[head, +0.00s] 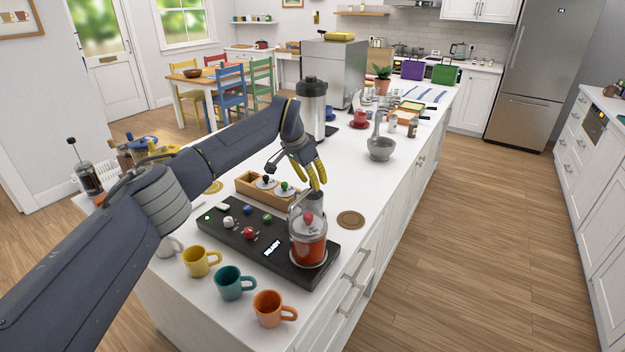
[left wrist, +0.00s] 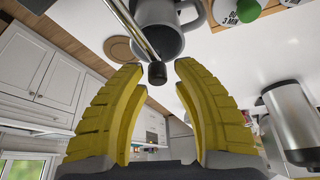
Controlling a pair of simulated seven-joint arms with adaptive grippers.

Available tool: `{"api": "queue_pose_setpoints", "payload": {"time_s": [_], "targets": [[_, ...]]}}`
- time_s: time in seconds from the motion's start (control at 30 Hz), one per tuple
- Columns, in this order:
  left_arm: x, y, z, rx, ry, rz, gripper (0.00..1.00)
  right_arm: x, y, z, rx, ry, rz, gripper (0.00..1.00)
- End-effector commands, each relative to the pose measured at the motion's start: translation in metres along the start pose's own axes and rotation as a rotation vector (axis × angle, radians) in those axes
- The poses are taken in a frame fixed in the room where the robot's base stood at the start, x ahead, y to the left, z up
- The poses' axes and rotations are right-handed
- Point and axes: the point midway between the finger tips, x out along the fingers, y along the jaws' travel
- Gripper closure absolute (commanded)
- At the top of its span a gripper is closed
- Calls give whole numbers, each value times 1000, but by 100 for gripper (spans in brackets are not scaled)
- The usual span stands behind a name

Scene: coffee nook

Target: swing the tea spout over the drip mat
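The tea spout is a thin metal tube (left wrist: 138,32) with a black tip; in the left wrist view the tip lies between my fingertips, with no clear contact. A grey mug (left wrist: 160,40) is under the spout in the wrist view. My left gripper (head: 318,186) is open, its yellow fingers (left wrist: 158,68) on either side of the tip. The round brown mat (head: 351,219) lies bare on the counter, right of the jar; it also shows in the wrist view (left wrist: 120,50). My right gripper is out of view.
The jar stands on a black base (head: 240,240) lit "READY". Yellow (head: 197,262), teal (head: 230,284) and orange (head: 270,308) mugs line its front. A wooden tray (head: 250,191) and a steel flask (head: 312,105) stand behind. The counter around the brown mat is clear.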

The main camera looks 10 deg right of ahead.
Motion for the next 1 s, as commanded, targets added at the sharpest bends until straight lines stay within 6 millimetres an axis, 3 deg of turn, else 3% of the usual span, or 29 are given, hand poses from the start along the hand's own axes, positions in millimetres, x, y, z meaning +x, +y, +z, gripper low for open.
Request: {"api": "queue_pose_setpoints", "payload": {"time_s": [0.33, 0.8, 1.0], "targets": [[-11, -1, 2, -2, -3, 0, 72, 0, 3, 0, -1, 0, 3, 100], [-88, -1, 0, -1, -1, 0, 72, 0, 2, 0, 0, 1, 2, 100], [-110, 0, 0, 0, -1, -1, 72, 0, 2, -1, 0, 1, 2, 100]]}}
